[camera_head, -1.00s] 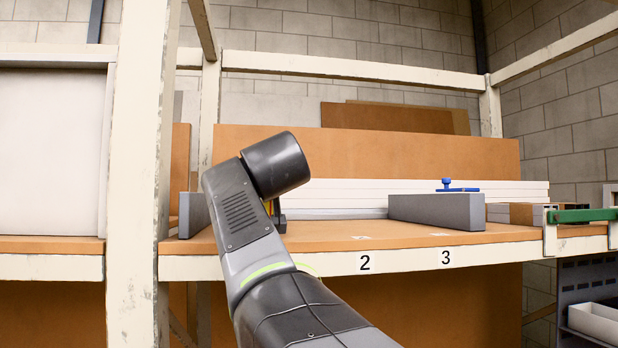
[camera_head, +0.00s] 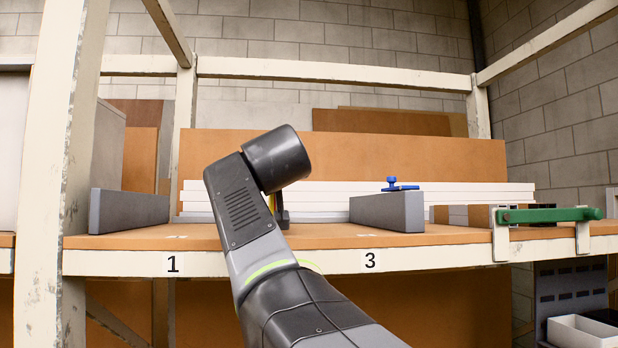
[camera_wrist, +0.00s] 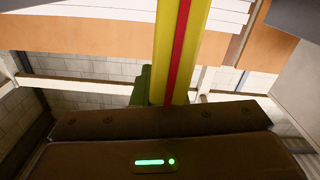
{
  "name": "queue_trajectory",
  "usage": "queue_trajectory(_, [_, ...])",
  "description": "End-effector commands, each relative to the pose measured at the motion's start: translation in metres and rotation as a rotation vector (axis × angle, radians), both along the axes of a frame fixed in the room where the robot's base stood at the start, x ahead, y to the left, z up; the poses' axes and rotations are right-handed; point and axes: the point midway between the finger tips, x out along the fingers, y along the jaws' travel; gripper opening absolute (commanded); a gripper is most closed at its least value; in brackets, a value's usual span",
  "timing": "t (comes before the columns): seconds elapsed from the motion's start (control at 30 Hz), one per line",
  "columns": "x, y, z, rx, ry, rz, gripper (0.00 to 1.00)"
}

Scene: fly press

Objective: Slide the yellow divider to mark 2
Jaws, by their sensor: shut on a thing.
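The yellow divider (camera_wrist: 163,45) with a red stripe fills the upper middle of the wrist view. In the head view only a thin yellow sliver of the divider (camera_head: 271,203) shows behind my arm. My gripper (camera_head: 282,208) is mostly hidden behind my wrist there; it is shut on the divider, above the shelf board (camera_head: 310,236). Mark 1 (camera_head: 173,263) and mark 3 (camera_head: 370,260) show on the shelf's front edge, left and right of my arm. Mark 2 is not visible; my arm covers the edge between them.
Another grey block (camera_head: 128,210) stands at the left. A green bar (camera_head: 548,214) is at the right end. Bare board lies between my arm and each grey block.

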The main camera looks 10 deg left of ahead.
Motion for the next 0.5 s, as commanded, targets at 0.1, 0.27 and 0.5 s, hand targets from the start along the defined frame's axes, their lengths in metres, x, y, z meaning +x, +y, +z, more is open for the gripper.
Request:
queue_trajectory(0.1, [-0.0004, 0.0000, 0.0015, 0.000, -0.003, 0.001, 0.00])
queue_trajectory(0.27, [-0.0005, -0.0002, 0.0017, 0.000, -0.003, 0.001, 0.00])
queue_trajectory(0.5, [-0.0005, -0.0001, 0.0016, 0.000, -0.003, 0.001, 0.33])
